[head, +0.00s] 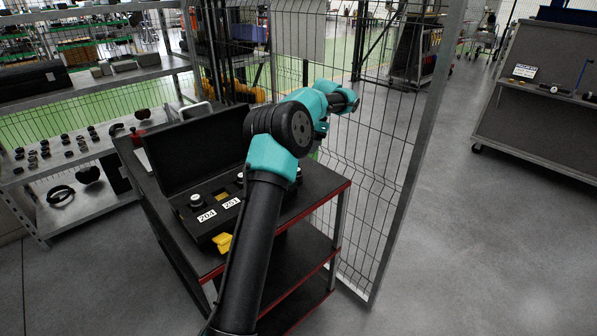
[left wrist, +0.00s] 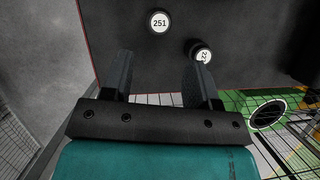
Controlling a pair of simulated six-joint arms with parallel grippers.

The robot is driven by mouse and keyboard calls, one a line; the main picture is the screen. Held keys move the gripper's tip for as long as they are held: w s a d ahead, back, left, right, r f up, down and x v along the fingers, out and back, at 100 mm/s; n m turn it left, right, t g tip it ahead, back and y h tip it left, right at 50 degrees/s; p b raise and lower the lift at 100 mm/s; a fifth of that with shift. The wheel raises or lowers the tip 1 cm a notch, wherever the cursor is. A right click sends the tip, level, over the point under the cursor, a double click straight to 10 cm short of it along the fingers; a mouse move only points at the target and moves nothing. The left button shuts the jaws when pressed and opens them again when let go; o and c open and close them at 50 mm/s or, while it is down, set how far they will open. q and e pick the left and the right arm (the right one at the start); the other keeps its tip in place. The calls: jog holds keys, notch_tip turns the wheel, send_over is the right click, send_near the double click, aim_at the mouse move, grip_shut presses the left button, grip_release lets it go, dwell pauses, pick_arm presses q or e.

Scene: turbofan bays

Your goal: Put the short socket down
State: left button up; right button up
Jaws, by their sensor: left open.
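My left gripper (left wrist: 162,62) is open, with nothing between its two fingers. In the left wrist view, a round white-topped socket marked 251 (left wrist: 159,22) stands on the dark cart top, beyond the fingertips. A second socket (left wrist: 203,53) with a white numbered top is close beside the right-hand finger, partly hidden by it; I cannot tell whether they touch. In the head view my arm hides the gripper and part of the cart. Which socket is the short one is unclear.
An open black case (head: 190,222) on the cart (head: 326,190) holds pieces near labels 204 and 251. A yellow piece (head: 222,243) is at its front. A mesh fence (head: 375,170) stands right behind the cart. A shelf with several small parts (head: 75,150) is at left.

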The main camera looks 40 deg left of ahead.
pick_arm(q)
jog(key=s+r+n+t, duration=0.2)
jog(key=r+n, duration=0.1)
jog(key=n, duration=0.6)
jog(key=s+d+r+n+t, duration=0.1)
jog(key=r+n, duration=0.3)
jog(key=n, duration=0.4)
jog(key=shift+s+d+n+t, duration=0.2)
jog(key=shift+s+n+t, duration=0.2)
jog(key=shift+s+t, duration=0.45)
jog(key=f, duration=0.4)
jog(key=a+f, duration=0.1)
jog(key=f, duration=0.7)
jog(key=shift+w+a, duration=0.15)
jog(key=shift+a, duration=0.1)
jog(key=shift+w+a+f, duration=0.1)
jog(key=shift+a+f, duration=0.05)
jog(key=shift+f, duration=0.7)
jog(key=shift+w+a+f, duration=0.1)
jog(key=shift+a+f, duration=0.05)
jog(key=shift+f, duration=0.7)
jog(key=shift+w+a+f, duration=0.1)
jog(key=shift+a+f, duration=0.05)
jog(key=shift+f, duration=0.7)
